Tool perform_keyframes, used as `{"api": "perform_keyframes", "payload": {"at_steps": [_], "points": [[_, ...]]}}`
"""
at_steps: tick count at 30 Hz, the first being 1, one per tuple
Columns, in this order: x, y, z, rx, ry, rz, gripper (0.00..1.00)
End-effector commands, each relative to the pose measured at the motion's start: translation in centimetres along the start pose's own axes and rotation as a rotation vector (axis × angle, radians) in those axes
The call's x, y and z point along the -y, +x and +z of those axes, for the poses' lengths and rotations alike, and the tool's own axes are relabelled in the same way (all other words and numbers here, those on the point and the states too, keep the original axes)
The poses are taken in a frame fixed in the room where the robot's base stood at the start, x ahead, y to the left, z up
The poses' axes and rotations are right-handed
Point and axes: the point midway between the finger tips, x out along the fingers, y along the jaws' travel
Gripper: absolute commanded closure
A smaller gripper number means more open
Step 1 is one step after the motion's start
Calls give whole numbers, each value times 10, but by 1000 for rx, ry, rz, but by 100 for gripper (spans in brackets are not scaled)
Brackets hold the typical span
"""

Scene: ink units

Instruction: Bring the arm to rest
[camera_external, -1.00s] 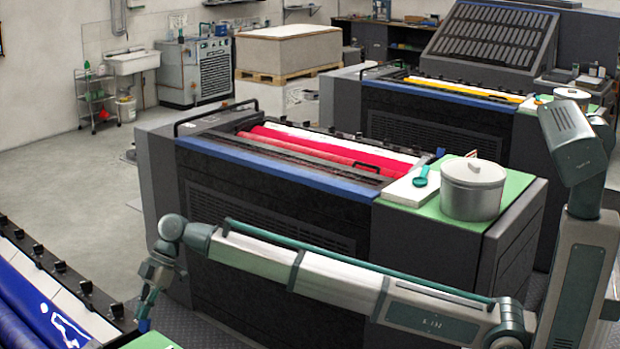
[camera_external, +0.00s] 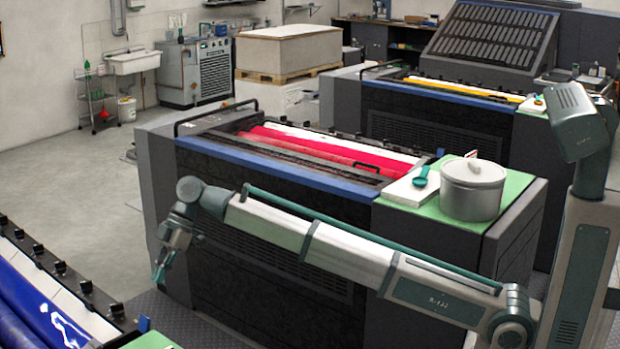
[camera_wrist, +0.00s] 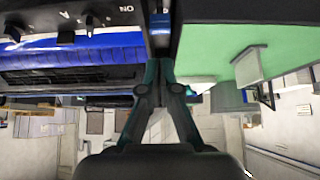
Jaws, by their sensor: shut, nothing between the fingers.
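My arm (camera_external: 345,255) stretches across the front of the middle press in the external view, its elbow bent and the forearm hanging down at the left. My gripper (camera_external: 160,276) points down, shut and empty, in the air between the middle press and the near blue press. In the wrist view the fingers of my gripper (camera_wrist: 160,45) are together with nothing held.
The middle press (camera_external: 290,230) with red rollers stands behind the forearm. A lidded pot (camera_external: 472,190) and a white block (camera_external: 410,187) sit on its green top. The near press's blue rollers (camera_external: 35,310) are at lower left. Open floor (camera_external: 75,185) lies at left.

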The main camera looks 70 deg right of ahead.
Motion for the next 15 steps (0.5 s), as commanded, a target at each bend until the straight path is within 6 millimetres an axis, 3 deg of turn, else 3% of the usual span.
{"api": "perform_keyframes", "payload": {"at_steps": [8,12,15], "points": [[0,1,0,-1,17,0,100],[-5,1,0,0,121,25,100],[-1,1,13,17,248,76,100]]}}
